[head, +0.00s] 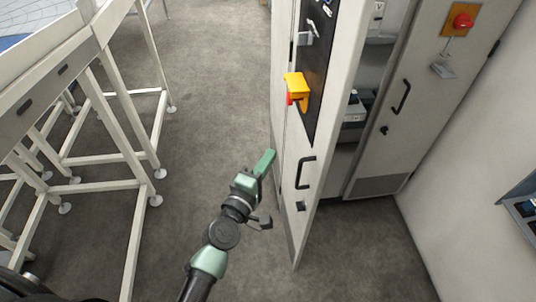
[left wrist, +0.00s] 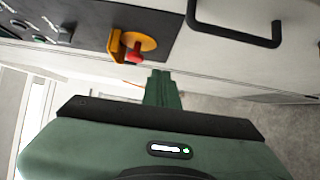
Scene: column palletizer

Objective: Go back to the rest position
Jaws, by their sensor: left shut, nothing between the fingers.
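My left gripper (head: 265,162) is green and shut, with nothing between its fingers. In the head view it is in front of the open cabinet door, just left of the door's lower part. It also shows in the left wrist view (left wrist: 162,76), with its fingers together below a red knob on a yellow base (left wrist: 136,45). The same yellow and red switch (head: 297,88) is on the door's dark panel in the head view, above and right of the gripper. I cannot tell whether the fingertips touch the door. My right gripper is not in view.
The white cabinet door (head: 286,168) stands open, with a black handle (head: 306,172). A second door (head: 385,140) has a red button (head: 463,20). A white conveyor frame (head: 128,115) stands at the left. Grey floor (head: 215,75) is clear between.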

